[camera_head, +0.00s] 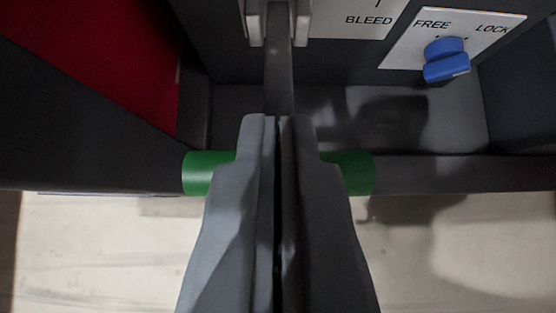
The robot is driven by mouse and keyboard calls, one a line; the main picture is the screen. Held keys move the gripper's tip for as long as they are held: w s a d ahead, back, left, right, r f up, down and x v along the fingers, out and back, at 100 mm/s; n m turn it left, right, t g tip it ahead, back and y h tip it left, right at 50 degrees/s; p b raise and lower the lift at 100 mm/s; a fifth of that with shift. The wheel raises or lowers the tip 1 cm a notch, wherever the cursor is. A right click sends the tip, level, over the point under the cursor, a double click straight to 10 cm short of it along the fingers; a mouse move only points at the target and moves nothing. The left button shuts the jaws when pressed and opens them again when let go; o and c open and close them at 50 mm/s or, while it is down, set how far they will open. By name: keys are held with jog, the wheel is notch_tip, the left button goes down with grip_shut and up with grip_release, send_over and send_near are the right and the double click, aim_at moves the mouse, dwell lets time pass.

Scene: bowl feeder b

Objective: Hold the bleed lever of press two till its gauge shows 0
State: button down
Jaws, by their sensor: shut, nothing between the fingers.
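The bleed lever has a dark arm (279,80) that comes down from a light bracket under the BLEED label plate (360,16). A green crosswise grip (206,173) shows at the lower end of the lever, on both sides of my gripper. My gripper (277,122) is shut with nothing between its fingers and lies over the middle of the green grip, hiding it. I cannot tell whether the fingers touch the grip. No gauge is in view, and no press number shows.
A blue knob (446,60) sits on a white FREE/LOCK plate (400,54) at the upper right, its pointer direction unclear. A red panel (110,45) with a dark frame edge is at the left. A dark rail (450,173) runs right; pale floor (470,260) lies below.

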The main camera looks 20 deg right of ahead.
notch_tip(320, 180, down, 12)
jog(key=t+h, duration=0.1)
jog(key=t, duration=0.4)
jog(key=shift+s+a+f+h, duration=0.25)
jog(key=shift+s+h, duration=0.15)
dwell(0.6)
